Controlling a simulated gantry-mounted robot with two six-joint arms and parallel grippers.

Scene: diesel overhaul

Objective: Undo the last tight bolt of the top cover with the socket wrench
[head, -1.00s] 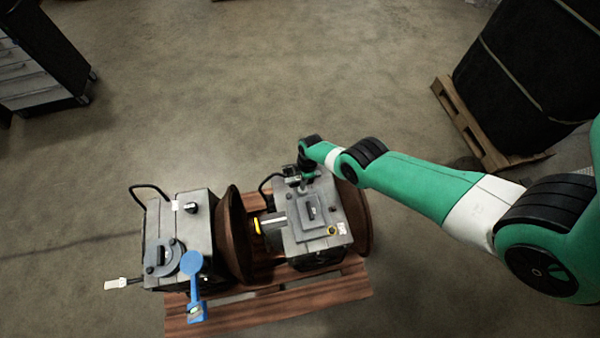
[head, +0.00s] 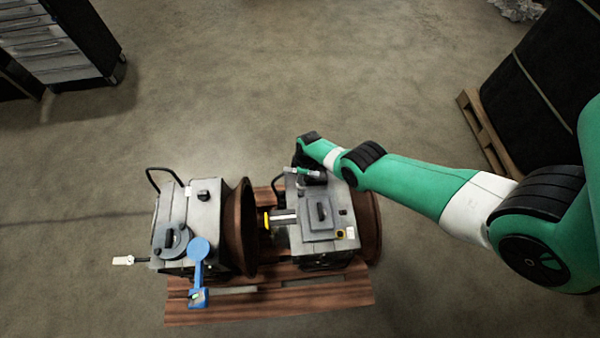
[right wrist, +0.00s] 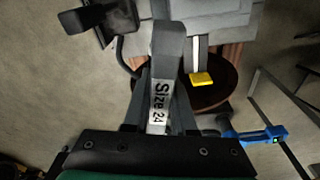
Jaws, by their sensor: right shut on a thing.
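The top cover (head: 319,214) is a grey raised plate with a dark handle on the right-hand grey machine. My right gripper (head: 311,179) is over the back of that machine, behind the cover. In the right wrist view, my right gripper (right wrist: 161,112) is shut on the socket wrench (right wrist: 167,48), a dark grey tool with a white label reading "Size 24". In the head view the wrench is too small to make out, and I cannot tell whether it sits on a bolt. The tight bolt cannot be picked out. My left gripper is not in view.
A second grey machine (head: 204,218) with a round lid stands to the left, with a blue arm-like part (head: 198,270) at its front. Both stand on a wooden pallet (head: 270,305). A yellow piece (right wrist: 201,78) lies between them.

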